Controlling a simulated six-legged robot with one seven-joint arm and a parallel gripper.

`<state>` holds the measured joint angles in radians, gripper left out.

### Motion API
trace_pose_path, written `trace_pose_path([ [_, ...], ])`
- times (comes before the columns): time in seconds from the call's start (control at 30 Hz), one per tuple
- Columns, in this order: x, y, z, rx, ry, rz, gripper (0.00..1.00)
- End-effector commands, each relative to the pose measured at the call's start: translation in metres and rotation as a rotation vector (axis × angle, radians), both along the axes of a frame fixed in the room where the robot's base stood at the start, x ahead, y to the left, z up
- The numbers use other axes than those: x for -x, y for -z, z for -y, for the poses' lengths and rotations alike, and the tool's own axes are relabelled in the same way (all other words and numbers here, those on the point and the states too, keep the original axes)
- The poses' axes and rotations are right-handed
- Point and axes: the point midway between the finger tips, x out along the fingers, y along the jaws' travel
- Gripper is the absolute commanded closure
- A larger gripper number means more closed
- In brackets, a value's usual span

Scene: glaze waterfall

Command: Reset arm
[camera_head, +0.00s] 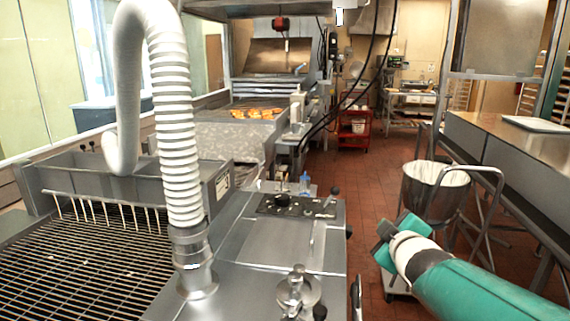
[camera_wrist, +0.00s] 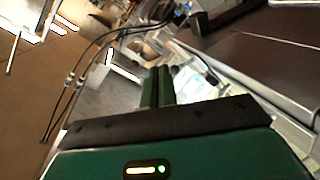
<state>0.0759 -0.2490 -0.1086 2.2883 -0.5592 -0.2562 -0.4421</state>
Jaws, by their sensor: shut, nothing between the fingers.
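My gripper (camera_wrist: 159,72) shows in the wrist view as two dark green fingers side by side, shut with nothing between them. A dark bar and my green housing fill the bottom of that view. In the head view my teal arm reaches in from the lower right and ends above the tiled floor, near a metal bowl (camera_head: 436,181) on a wheeled stand.
A steel machine (camera_head: 255,245) with a wire grate (camera_head: 90,260) and a ribbed white hose (camera_head: 174,110) fills the left. A steel counter (camera_head: 520,150) with a white tray (camera_head: 537,124) stands right. A red cart (camera_head: 353,128) is at the back. Tiled floor (camera_head: 370,180) lies open between.

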Motion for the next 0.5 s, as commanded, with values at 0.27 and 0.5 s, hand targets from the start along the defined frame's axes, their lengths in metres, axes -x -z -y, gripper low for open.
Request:
trace_pose_path([
  [0.27,0.107,0.038,-0.015,-0.404,0.303,-0.329,1.00],
  [0.5,0.208,0.078,-0.054,-0.687,0.492,-0.636,1.00],
])
